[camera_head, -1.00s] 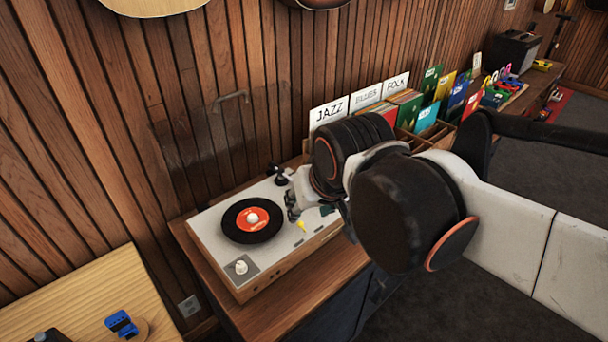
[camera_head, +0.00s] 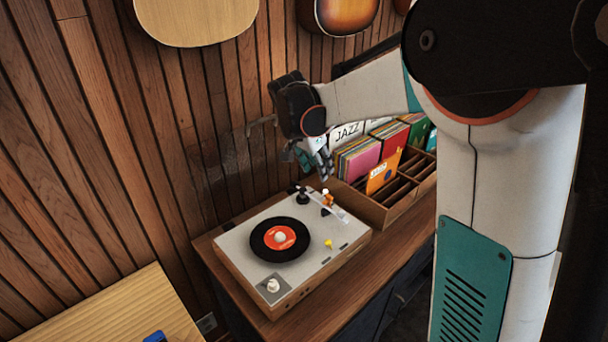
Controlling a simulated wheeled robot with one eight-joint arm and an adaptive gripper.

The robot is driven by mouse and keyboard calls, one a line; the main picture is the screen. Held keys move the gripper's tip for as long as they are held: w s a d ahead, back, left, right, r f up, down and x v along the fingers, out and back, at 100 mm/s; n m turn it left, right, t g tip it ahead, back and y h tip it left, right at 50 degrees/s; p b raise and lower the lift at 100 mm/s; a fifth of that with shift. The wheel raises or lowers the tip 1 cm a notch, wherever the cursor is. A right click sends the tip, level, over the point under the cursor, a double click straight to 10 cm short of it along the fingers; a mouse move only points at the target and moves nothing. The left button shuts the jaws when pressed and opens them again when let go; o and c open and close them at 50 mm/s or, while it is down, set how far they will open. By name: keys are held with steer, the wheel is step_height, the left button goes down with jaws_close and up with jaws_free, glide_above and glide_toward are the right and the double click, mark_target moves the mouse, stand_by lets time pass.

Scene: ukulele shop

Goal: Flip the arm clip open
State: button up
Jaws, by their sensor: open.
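The turntable (camera_head: 345,254) is a pale-topped wooden player with a black record (camera_head: 262,246) and red label on it. Its silver tonearm (camera_head: 338,213) lies at the back right of the deck, with a dark pivot (camera_head: 302,196) at its rear. A small orange-and-white piece (camera_head: 327,197) stands beside the tonearm; it may be the arm clip, but it is too small to tell whether it is open. My gripper (camera_head: 312,163) is open and empty, above and behind the tonearm, apart from it, fingers pointing down.
A wooden crate (camera_head: 404,202) of records with divider cards stands close behind and right of the turntable. The plank wall (camera_head: 130,150) is close behind, with guitars (camera_head: 195,20) hanging above. A light wood table (camera_head: 130,315) is at lower left. The cabinet's front edge is clear.

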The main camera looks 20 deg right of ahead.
mark_target(329, 196)
steer(key=shift+m, duration=0.4)
steer(key=b+x, duration=0.1)
steer(key=x, duration=0.4)
steer(key=b+x, duration=0.2)
steer(key=x, duration=0.3)
steer(key=b+x, duration=0.1)
steer(key=x, duration=0.4)
steer(key=shift+w+d+r, duration=0.1)
steer(key=shift+w, duration=0.15)
jaws_close()
